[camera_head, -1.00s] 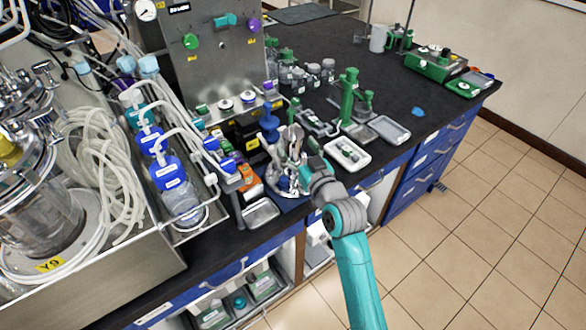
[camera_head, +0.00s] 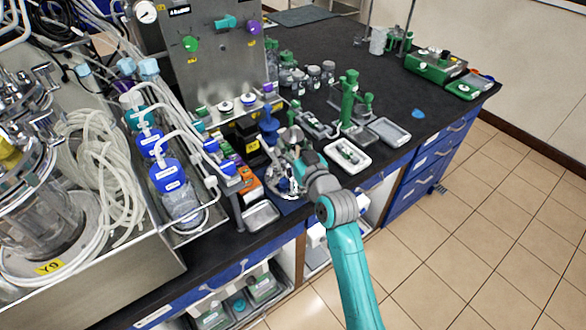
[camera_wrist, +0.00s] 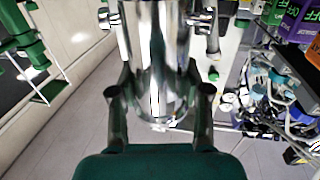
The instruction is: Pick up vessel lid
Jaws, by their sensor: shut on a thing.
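A shiny metal piece with side fittings, which looks like the vessel lid (camera_wrist: 155,45), stands between my fingers in the wrist view. My gripper (camera_wrist: 160,80) is shut on it, one dark finger on each side. In the head view my gripper (camera_head: 288,150) is over the front part of the black bench, and shiny metal parts (camera_head: 282,182) show just below it over a blue mat. My gripper partly hides them, and I cannot tell there whether the held piece touches the mat.
A green stand (camera_head: 349,100) and a white tray (camera_head: 347,156) are right of my gripper. Blue-capped bottles (camera_head: 168,178) stand in a rack to the left, with a grey tray (camera_head: 261,215) in front. The bench's far right (camera_head: 400,90) has clear room.

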